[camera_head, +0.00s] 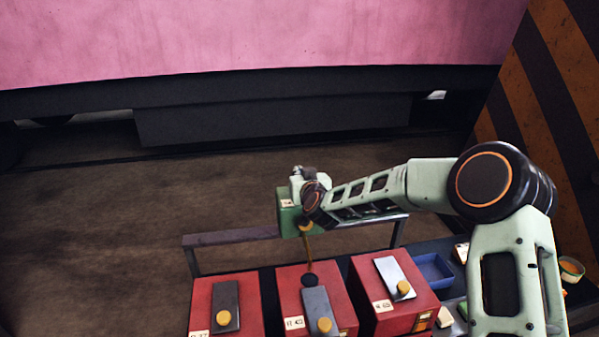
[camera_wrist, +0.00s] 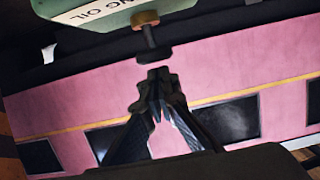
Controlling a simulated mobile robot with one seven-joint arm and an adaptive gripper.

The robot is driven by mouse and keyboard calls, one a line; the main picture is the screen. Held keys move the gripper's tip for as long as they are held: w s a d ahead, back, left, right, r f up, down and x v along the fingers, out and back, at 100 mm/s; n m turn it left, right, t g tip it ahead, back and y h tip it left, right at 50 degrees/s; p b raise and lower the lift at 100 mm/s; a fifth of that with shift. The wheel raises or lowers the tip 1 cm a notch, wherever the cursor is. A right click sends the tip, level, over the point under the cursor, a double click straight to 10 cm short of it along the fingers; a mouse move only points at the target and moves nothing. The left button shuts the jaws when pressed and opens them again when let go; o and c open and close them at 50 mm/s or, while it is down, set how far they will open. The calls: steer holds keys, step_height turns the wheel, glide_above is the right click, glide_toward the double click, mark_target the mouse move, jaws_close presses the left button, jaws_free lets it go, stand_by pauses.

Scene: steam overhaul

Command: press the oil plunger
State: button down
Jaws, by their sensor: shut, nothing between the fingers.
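The green oil box (camera_head: 287,222) is mounted on a grey rail above the red boxes in the head view, partly hidden by my wrist. Its lettered front (camera_wrist: 85,15), ending in "OIL", shows at the top of the wrist view. The plunger (camera_wrist: 150,36) sticks out from it, with a brownish collar and a dark round end. My gripper (camera_wrist: 158,74) is shut and empty, its fingertips right by the plunger's dark end. I cannot tell whether they touch. A thin amber line (camera_head: 308,250) runs from under the oil box to a dark round opening in the middle red box.
Three red boxes (camera_head: 288,285) stand in front, each with a metal plate and yellow knob. The grey rail (camera_head: 230,238) runs behind them. A blue tray (camera_head: 432,270) and a small bowl (camera_head: 571,268) are at right. A pink wagon (camera_head: 250,35) stands behind open floor.

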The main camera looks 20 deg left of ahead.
steer(key=shift+f, duration=0.2)
stand_by(0.3)
step_height(320, 180, down, 3)
steer(key=b, duration=0.3)
steer(key=shift+s+b, duration=0.1)
steer(key=shift+b, duration=0.2)
steer(key=shift+f, duration=0.1)
steer(key=r, duration=0.2)
steer(key=r+p, duration=0.1)
steer(key=r, duration=0.1)
steer(key=shift+w+d+r, duration=0.15)
steer(key=shift+w+r, duration=0.05)
steer(key=b+v, duration=0.2)
steer(key=v, duration=0.8)
steer(key=shift+b, duration=0.35)
steer(key=shift+s+r, duration=0.1)
steer(key=shift+r, duration=0.05)
stand_by(0.8)
